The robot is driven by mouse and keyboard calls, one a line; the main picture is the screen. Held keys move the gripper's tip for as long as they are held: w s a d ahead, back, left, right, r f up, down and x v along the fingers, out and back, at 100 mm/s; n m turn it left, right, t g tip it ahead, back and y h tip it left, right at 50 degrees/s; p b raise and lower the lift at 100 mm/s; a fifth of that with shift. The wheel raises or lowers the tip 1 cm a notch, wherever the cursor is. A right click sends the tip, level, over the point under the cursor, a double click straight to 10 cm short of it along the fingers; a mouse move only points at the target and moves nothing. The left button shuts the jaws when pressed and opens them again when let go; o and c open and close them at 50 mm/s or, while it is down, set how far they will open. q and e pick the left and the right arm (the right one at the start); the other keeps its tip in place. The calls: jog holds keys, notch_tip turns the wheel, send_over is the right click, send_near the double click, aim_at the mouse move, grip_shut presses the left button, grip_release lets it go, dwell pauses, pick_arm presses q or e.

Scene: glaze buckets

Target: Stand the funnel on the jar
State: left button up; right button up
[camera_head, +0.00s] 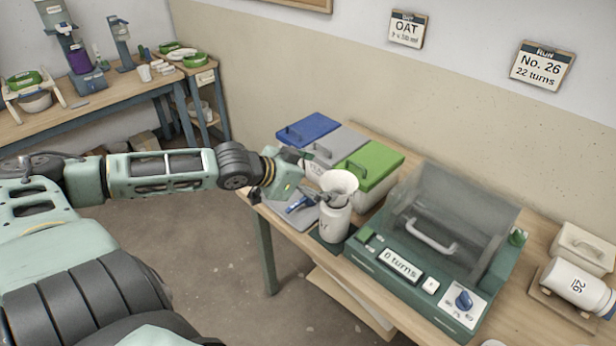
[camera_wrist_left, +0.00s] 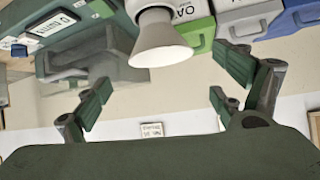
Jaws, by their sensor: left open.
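The white funnel (camera_head: 341,182) stands wide end up on top of the white jar (camera_head: 334,222). Its narrow end is hidden from view. The jar stands upright on a dark green mat at the bench's left part. My left gripper (camera_head: 318,196) is open beside the funnel, on its left. In the left wrist view, which appears upside down, the funnel's grey-white cone (camera_wrist_left: 162,46) lies beyond the open fingers (camera_wrist_left: 163,85), with nothing held between them. My right gripper is not in view.
Lidded blue (camera_head: 307,128), grey and green (camera_head: 371,165) bins stand behind the jar. A green machine (camera_head: 430,262) with a clear cover stands right of it. A blue-handled tool (camera_head: 300,204) lies left of the jar. A white jar marked 26 (camera_head: 578,285) lies at far right.

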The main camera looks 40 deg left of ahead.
pick_arm(q)
jog(key=shift+p+v, duration=1.6)
jog(key=shift+p, duration=0.2)
jog(key=shift+d, duration=0.1)
